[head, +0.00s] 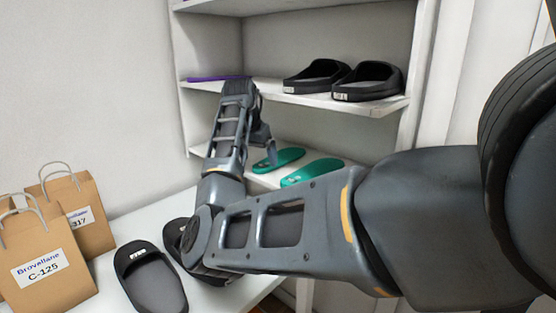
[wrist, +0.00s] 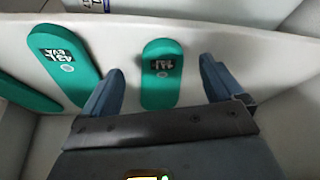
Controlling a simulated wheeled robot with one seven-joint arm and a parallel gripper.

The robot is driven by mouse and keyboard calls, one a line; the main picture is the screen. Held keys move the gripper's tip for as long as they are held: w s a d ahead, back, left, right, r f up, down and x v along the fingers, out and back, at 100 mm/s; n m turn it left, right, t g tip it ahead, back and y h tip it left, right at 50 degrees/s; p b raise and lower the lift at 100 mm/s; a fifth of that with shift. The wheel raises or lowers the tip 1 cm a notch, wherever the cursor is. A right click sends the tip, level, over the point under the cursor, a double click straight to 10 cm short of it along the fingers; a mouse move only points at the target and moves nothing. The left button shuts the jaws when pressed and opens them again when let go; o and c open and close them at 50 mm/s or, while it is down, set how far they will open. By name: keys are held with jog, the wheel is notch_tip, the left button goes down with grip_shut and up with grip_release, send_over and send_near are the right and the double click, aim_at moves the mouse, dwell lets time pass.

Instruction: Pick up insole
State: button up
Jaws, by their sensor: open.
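Green insoles lie on the lower shelf; in the head view one (head: 277,160) is beside my gripper (head: 268,150) and another (head: 312,172) is to its right. In the wrist view, my open gripper (wrist: 162,68) has one finger on each side of a green insole (wrist: 161,92) with a dark printed label. The fingers look apart from it, and nothing is held. A second labelled green insole (wrist: 72,68) lies left of the left finger. Part of a third green insole (wrist: 22,95) shows at the left edge. I cannot tell the exact height of the fingertips above the shelf.
The upper shelf (head: 290,97) above my gripper holds black slides (head: 367,82) and a purple insole (head: 215,78). Black slides (head: 150,280) and paper bags (head: 45,262) stand on the white table (head: 135,222). My arm hides part of the table and shelves.

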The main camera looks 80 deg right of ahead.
aim_at(262, 166)
jog(key=shift+d+x, duration=0.2)
jog(key=shift+x, duration=1.35)
jog(key=shift+r, duration=0.1)
jog(key=c, duration=1.1)
